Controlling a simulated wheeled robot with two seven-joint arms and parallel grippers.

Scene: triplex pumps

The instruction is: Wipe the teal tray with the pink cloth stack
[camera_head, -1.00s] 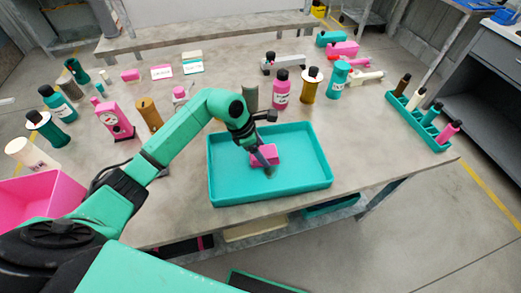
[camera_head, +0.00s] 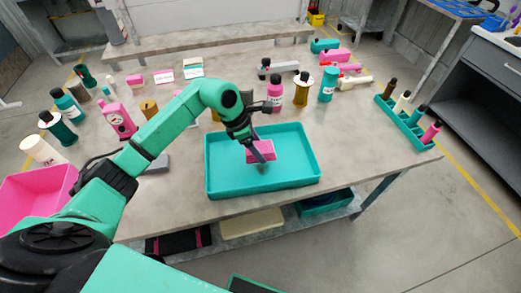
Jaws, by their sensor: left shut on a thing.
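The teal tray (camera_head: 232,187) lies near the front edge of the table, a shallow rectangle with raised walls. The pink cloth stack (camera_head: 264,150) is a small block over the middle of the tray. My left gripper (camera_head: 257,156) reaches in from the left and is shut on the pink cloth stack. The fingers partly cover the stack, and I cannot tell whether its underside touches the tray floor. My right gripper is not in view.
A pink bin (camera_head: 35,190) stands at the left table corner. Bottles and a pink gauge device (camera_head: 118,120) stand left of the tray. A pink bottle (camera_head: 274,93) and a teal bottle (camera_head: 328,86) stand behind it. A teal rack (camera_head: 405,125) of bottles sits at the right edge.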

